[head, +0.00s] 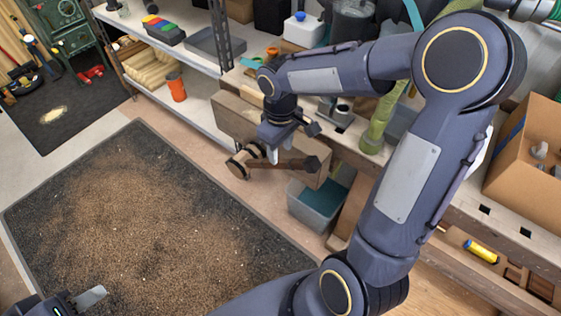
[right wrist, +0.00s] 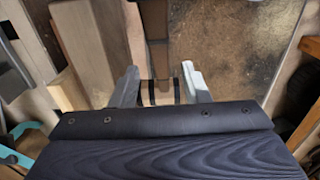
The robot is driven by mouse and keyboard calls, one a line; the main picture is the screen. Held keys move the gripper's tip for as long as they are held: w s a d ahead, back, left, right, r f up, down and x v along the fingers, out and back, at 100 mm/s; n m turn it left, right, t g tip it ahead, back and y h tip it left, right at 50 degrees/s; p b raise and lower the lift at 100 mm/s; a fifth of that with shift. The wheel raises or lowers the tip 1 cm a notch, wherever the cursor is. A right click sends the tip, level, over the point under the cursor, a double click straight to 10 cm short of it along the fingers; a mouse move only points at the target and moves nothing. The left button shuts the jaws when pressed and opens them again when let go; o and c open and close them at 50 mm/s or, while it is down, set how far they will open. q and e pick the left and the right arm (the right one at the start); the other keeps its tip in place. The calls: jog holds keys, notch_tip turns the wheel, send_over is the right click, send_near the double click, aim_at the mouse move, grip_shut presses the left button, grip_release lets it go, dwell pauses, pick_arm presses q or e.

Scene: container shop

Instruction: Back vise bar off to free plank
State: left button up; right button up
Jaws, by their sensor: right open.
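My right gripper (head: 273,156) is in front of the workbench, beside the vise bar (head: 290,164). The bar is brown, lies roughly level, and has a dark knob at its right end and a round wooden end at its left. In the right wrist view the two grey fingers (right wrist: 160,88) are apart, with a dark banded bar section (right wrist: 160,94) between them; contact cannot be told. A pale wooden plank (head: 233,117) stands on edge behind the gripper; it seems to show in the wrist view (right wrist: 92,45). My left gripper (head: 90,298) is partly in view at lower left, one finger showing.
A grey bin (head: 303,206) stands under the bench beside the bar. The workbench (head: 500,222) carries a cardboard box (head: 535,150). Metal shelves (head: 207,112) stand to the left, with an orange container (head: 176,87). A dark, dusty mat (head: 150,215) covers open floor.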

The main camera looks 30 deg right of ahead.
aim_at(281, 161)
notch_tip(281, 161, down, 5)
jog(key=shift+f+b, duration=0.1)
jog(key=shift+b, duration=0.2)
grip_shut()
